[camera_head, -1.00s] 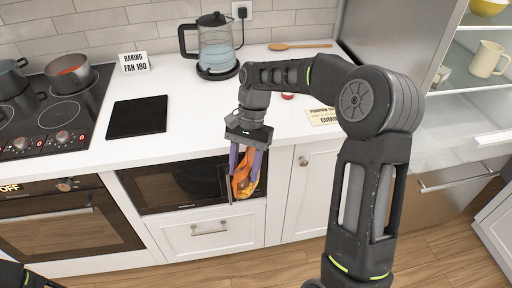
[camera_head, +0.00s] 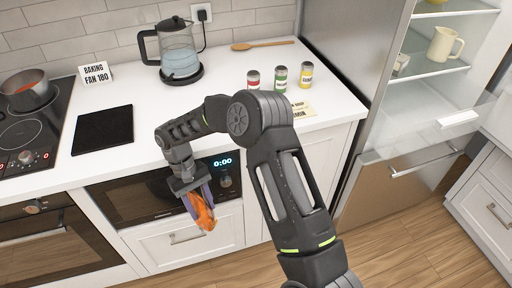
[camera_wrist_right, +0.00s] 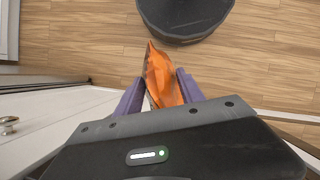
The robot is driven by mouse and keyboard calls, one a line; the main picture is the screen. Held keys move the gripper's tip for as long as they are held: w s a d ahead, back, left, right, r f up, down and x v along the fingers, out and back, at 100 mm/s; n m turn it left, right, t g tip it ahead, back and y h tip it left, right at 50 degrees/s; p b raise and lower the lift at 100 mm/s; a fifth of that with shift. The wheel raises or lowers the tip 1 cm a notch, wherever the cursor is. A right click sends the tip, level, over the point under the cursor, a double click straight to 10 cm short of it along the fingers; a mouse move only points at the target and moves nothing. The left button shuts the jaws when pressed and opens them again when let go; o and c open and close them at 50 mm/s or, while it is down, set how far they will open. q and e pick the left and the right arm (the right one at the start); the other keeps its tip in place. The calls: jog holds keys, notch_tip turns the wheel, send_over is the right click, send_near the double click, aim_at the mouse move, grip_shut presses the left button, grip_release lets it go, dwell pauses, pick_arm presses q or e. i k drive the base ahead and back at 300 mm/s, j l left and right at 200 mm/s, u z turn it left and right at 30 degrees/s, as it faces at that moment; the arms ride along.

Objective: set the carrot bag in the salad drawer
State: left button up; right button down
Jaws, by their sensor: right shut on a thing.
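The orange carrot bag (camera_head: 203,212) hangs between the purple fingers of my right gripper (camera_head: 197,200), which is shut on it. They are in front of the microwave and the white drawer below the counter. In the right wrist view the bag (camera_wrist_right: 161,78) sticks out past the fingertips, above the wood floor. The fridge (camera_head: 430,70) stands open at the right, well apart from the bag. A pale, see-through bin front (camera_head: 425,133) with a small label is low inside it; I cannot tell whether this is the salad drawer or how far it is open. My left gripper is out of view.
A kettle (camera_head: 177,55), three cans, among them a green one (camera_head: 280,79), and a wooden spoon (camera_head: 262,45) stand or lie on the counter. A pot (camera_head: 28,92) is on the hob. A steel drawer front (camera_head: 400,185) is under the fridge compartment. The floor before it is clear.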

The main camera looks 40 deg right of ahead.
aim_at(408, 122)
jog(key=k+l, duration=0.2)
jog(key=l, duration=0.2)
jog(key=k+l, duration=0.15)
jog(key=l, duration=0.2)
jog(key=k+l, duration=0.2)
jog(key=l, duration=0.2)
jog(key=k+l, duration=0.2)
jog(key=l, duration=0.15)
jog(key=k+l, duration=0.2)
jog(key=l, duration=0.2)
jog(key=k+l, duration=0.15)
jog(key=l, duration=0.25)
jog(key=k+l, duration=0.2)
jog(key=l, duration=0.15)
jog(key=k+l, duration=0.2)
jog(key=l, duration=0.2)
